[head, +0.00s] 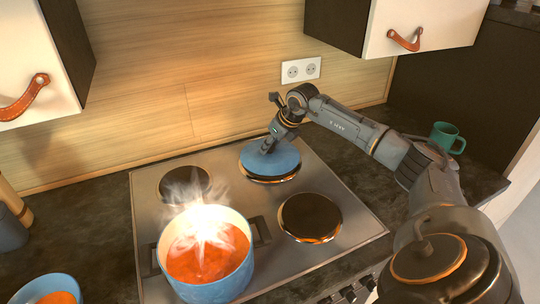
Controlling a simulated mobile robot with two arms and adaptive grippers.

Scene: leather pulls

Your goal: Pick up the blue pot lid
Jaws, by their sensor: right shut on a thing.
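The blue pot lid (284,160) is at the back right burner of the stove, slightly tilted, with part of the burner showing beneath it. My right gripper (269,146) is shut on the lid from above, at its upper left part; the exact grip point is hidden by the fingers. I cannot tell whether the lid still touches the burner. The blue pot (226,288) stands open at the front left of the stove, with orange-red soup and steam in it. My left gripper is not in view.
The stove (256,221) has bare burners at back left (186,184) and front right (311,216). A blue bowl (48,282) stands at lower left. A green mug (446,137) stands on the counter at right. Cabinets with leather pulls (405,39) hang above.

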